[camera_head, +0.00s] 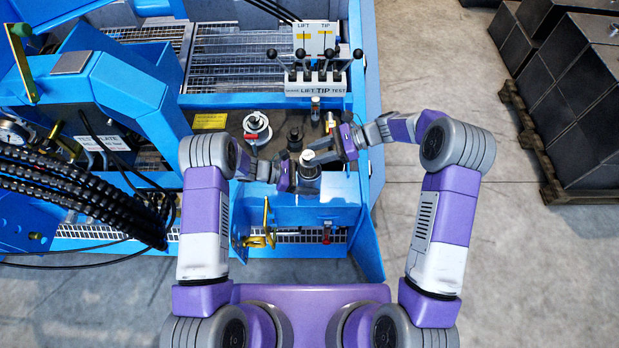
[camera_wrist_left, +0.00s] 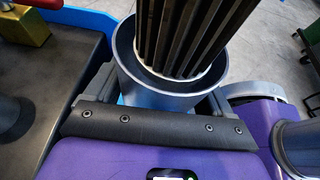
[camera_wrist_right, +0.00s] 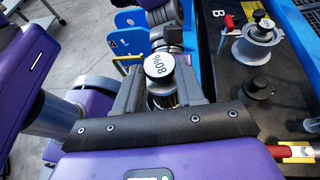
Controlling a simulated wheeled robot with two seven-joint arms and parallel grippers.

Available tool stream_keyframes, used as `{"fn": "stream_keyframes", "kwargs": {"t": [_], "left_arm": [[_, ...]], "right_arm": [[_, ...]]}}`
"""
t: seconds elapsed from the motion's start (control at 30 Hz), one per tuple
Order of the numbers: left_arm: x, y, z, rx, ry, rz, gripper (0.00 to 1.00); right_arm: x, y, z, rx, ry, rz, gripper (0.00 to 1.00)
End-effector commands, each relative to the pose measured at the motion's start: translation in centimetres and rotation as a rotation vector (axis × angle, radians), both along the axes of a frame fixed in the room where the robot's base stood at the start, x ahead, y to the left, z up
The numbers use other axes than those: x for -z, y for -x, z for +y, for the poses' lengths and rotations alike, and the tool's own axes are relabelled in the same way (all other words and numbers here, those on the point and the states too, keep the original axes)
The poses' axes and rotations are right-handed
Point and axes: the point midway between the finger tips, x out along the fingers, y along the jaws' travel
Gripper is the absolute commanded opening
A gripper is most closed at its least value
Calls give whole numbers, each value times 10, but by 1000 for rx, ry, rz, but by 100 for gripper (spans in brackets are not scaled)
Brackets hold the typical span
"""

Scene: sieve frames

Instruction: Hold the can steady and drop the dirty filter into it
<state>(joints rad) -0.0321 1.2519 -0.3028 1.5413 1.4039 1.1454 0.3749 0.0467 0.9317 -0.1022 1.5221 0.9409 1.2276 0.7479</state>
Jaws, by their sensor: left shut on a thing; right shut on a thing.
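The can (camera_head: 309,186) is a grey open cylinder in the head view, upright at the front of the blue machine. My left gripper (camera_head: 291,178) is shut on it; in the left wrist view the can (camera_wrist_left: 150,93) sits between the fingers. The dirty filter (camera_wrist_left: 188,30) is a dark pleated cylinder with a pale lower rim. That lower end is within the can's mouth; how deep, I cannot tell. My right gripper (camera_head: 336,150) is shut on the filter near its top. In the right wrist view the filter's pale cap (camera_wrist_right: 158,65) is marked "80%".
A white flanged filter head (camera_head: 256,127) and a dark capped post (camera_head: 295,136) stand on the dark deck behind the can. A red-handled valve (camera_head: 331,121) is close to my right gripper. A lever block (camera_head: 316,82) stands farther back. Black hoses (camera_head: 80,190) lie left.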

Motion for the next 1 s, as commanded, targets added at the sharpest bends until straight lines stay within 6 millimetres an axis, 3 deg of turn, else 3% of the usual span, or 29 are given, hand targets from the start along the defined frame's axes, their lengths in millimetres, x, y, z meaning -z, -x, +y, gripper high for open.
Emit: {"fn": "stream_keyframes", "kwargs": {"t": [0.07, 0.1, 0.27, 0.67, 1.0], "left_arm": [[0, 0, 0, 0, 1, 0, 10], [0, 0, 0, 0, 1, 0, 10], [0, 0, 0, 0, 1, 0, 10], [0, 0, 0, 0, 1, 0, 10], [0, 0, 0, 0, 1, 0, 10]], "right_arm": [[-1, 0, 0, 0, -1, 0, 0], [-1, 0, 0, 0, -1, 0, 41], [-1, 0, 0, 0, -1, 0, 66], [-3, -2, -7, 2, 0, 0, 68], [-28, -11, -68, 5, 1, -2, 68]]}}
